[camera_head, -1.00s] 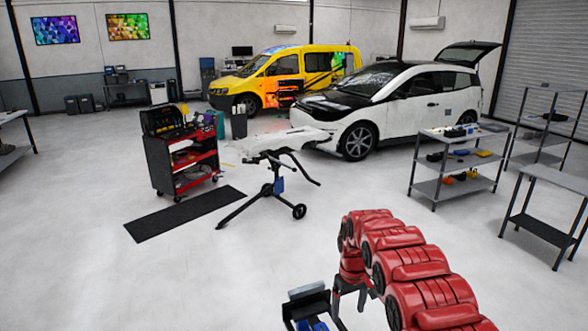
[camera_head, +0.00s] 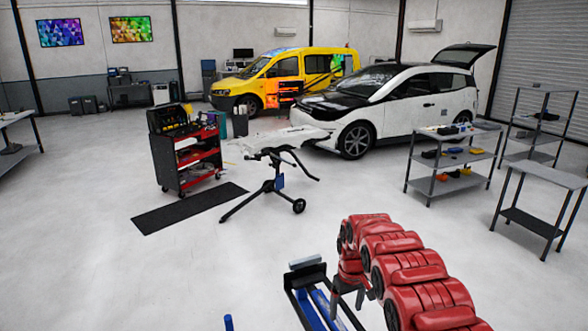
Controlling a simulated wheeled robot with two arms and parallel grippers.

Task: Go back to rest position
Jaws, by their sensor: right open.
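My right arm, red and segmented, comes in from the lower right. Its gripper (camera_head: 348,299) points down near the bottom middle, with its dark red fingers apart and nothing seen between them. The fingers overlap a black and blue framed object with a pale top piece (camera_head: 307,262) in the picture; I cannot tell how far apart they are in depth. My left arm and gripper are not in view.
A black folding stand (camera_head: 272,187) holds a white panel (camera_head: 278,141) ahead. A red tool cart (camera_head: 185,160), black mat (camera_head: 188,208), white car (camera_head: 400,105) and yellow van (camera_head: 270,80) are beyond. Metal tables (camera_head: 540,173) stand right. Lower left floor is mostly clear.

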